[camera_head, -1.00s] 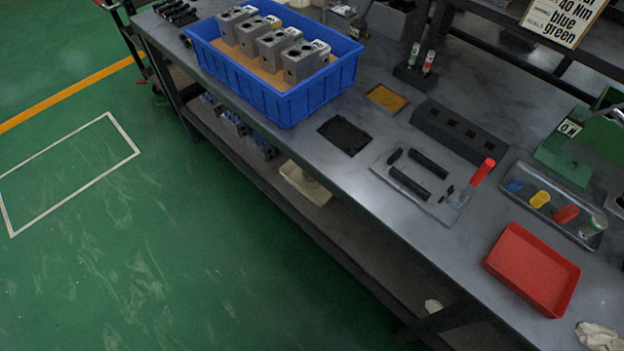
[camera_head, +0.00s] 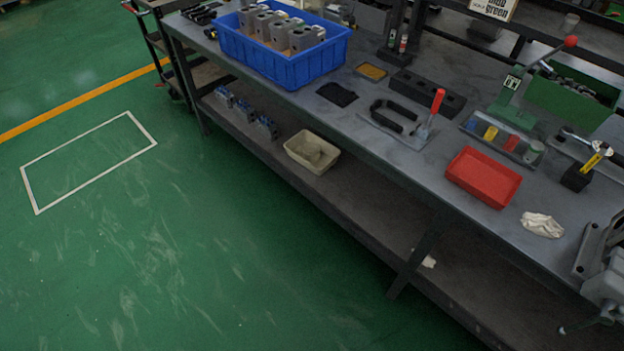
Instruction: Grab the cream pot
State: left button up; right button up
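A cream open-topped pot (camera_head: 312,151), shaped like a shallow rectangular tub, stands on the lower shelf under the workbench. It is near the shelf's front edge, and its inside is partly visible. Nothing is touching it from above. Neither of my grippers is in view.
The lower shelf (camera_head: 370,205) also holds several blue-and-grey parts (camera_head: 245,115) left of the pot and a small white scrap (camera_head: 428,260). The bench top (camera_head: 400,165) overhangs from behind. A blue crate (camera_head: 285,68) and red tray (camera_head: 483,178) stand on top. The green floor (camera_head: 200,250) in front is clear.

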aim_at(311, 150)
jog(key=u, duration=1.2)
jog(key=i, duration=1.7)
jog(key=z, duration=0.55)
